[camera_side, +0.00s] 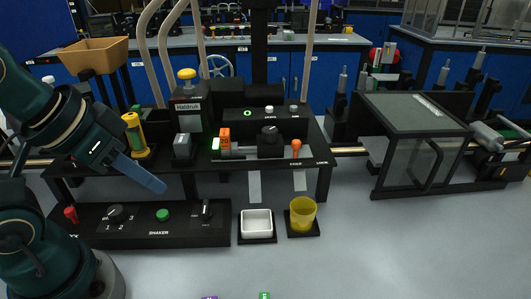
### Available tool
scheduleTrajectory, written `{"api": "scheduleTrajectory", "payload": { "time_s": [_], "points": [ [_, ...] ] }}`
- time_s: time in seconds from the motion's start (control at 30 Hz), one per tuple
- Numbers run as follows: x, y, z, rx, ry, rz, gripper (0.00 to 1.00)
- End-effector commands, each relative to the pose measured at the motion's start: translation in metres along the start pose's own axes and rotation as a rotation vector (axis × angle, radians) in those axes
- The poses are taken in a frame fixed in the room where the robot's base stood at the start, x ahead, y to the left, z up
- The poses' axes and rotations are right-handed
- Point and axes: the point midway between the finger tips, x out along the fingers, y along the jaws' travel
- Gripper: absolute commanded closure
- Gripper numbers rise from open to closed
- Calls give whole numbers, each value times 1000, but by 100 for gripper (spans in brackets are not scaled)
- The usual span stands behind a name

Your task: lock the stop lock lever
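The stop lock lever seems to be the small orange-tipped lever (297,147) at the right front of the black bench. It stands nearly upright, tilted slightly right, above the left of two small labels. The right label appears to read LOCK; the left one is too small to read surely. My gripper (150,180) is at the left, in front of the bench and well apart from the lever. Its blue fingers point down and right and overlap in this view, so their opening cannot be told. Nothing shows held at its tip.
A black dial block (270,142) and an orange part (224,138) stand left of the lever. A shaker panel (140,228), white tray (256,223) and yellow cup (302,214) are in front. A clear-sided enclosure (415,112) stands right.

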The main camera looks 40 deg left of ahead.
Motion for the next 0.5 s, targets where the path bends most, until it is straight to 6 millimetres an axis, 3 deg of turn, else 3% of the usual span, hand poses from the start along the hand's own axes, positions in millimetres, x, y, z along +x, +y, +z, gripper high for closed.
{"api": "scheduleTrajectory", "payload": {
  "time_s": [0.27,0.5],
  "points": [
    [-20,18,-84,-261,116,88,100],
    [-13,33,-152,-448,130,162,100]
  ]
}}
